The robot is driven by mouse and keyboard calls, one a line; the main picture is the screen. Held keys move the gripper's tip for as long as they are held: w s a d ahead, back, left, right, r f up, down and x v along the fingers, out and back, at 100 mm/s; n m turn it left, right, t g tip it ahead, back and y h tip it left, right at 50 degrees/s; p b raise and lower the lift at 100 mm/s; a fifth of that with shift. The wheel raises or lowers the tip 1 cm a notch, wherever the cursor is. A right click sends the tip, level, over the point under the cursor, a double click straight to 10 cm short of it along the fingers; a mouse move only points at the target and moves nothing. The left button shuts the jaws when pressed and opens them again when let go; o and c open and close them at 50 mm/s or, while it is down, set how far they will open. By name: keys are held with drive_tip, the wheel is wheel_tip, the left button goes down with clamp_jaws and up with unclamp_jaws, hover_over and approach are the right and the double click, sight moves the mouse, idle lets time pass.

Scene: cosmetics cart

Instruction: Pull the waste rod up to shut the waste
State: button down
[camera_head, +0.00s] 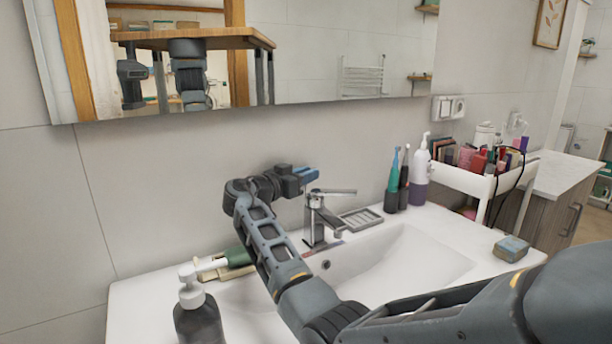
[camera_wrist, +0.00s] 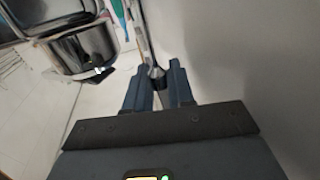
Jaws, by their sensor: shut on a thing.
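The chrome tap (camera_head: 318,218) stands at the back edge of the white basin (camera_head: 420,262), its lever pointing right. My gripper (camera_head: 306,173) is behind and above the tap, close to the wall. In the wrist view the waste rod (camera_wrist: 156,74) runs between the two blue fingers, which are shut on its dark knob end. The tap body (camera_wrist: 85,45) lies left of the fingers there. The rod is hidden in the head view. A small dark round opening (camera_head: 326,264) shows in the basin's back wall; I cannot see the waste plug.
A soap dish (camera_head: 361,218), toothbrushes (camera_head: 392,182) and a white-purple bottle (camera_head: 419,176) stand right of the tap. A small box (camera_head: 511,248) sits on the right rim. A mirror hangs above.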

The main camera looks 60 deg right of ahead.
drive_tip(key=shift+r+b, duration=0.75)
drive_tip(key=shift+r, duration=0.3)
drive_tip(key=c, duration=1.1)
unclamp_jaws()
drive_tip(key=b+v, duration=0.2)
drive_tip(key=v, duration=0.5)
drive_tip(key=shift+a, duration=0.4)
drive_tip(key=shift+w, duration=0.1)
